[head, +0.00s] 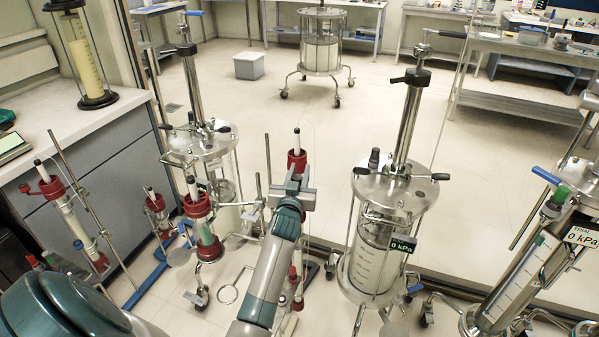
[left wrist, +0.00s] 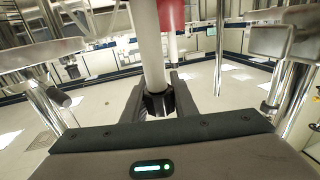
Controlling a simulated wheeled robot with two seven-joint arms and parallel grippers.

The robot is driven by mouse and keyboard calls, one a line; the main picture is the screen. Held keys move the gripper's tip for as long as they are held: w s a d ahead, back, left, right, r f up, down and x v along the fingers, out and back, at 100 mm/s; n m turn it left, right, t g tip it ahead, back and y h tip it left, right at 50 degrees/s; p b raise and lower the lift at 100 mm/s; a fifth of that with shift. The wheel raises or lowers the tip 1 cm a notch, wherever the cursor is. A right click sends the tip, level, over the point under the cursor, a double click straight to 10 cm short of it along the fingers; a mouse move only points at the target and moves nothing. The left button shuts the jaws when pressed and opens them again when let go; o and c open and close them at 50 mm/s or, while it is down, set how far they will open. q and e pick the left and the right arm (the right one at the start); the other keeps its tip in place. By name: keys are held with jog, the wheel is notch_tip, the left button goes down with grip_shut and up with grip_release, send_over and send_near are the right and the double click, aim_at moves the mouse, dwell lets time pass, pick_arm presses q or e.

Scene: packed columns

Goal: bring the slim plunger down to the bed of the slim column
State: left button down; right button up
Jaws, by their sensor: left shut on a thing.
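My left gripper (head: 290,190) comes in from the lower left in the head view. In the left wrist view its fingers are shut on the black knob (left wrist: 158,104) of a white rod, which I take to be the slim plunger (left wrist: 151,45). In the head view my gripper hides the held knob, and I cannot tell the column's bed. A black-tipped white rod (head: 297,140) in a red cap (head: 297,160) shows just beyond the gripper. My right gripper is not in view.
Red-capped slim columns stand at left (head: 50,186) and left of centre (head: 197,206). Wide steel-topped columns flank my gripper at left (head: 207,142) and right (head: 392,187). Thin rods and clamps crowd near my arm; the floor beyond is open.

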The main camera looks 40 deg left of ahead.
pick_arm(q)
jog(key=c, duration=1.8)
grip_release()
jog(key=o, duration=0.4)
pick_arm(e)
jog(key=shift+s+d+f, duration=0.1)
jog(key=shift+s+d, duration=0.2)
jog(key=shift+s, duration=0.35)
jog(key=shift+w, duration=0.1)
pick_arm(q)
jog(key=shift+v, duration=0.8)
jog(key=b+v, duration=0.2)
jog(key=v, duration=1.3)
jog(key=shift+s+d+b, duration=0.25)
jog(key=shift+d+b, duration=0.05)
jog(key=shift+b, duration=0.1)
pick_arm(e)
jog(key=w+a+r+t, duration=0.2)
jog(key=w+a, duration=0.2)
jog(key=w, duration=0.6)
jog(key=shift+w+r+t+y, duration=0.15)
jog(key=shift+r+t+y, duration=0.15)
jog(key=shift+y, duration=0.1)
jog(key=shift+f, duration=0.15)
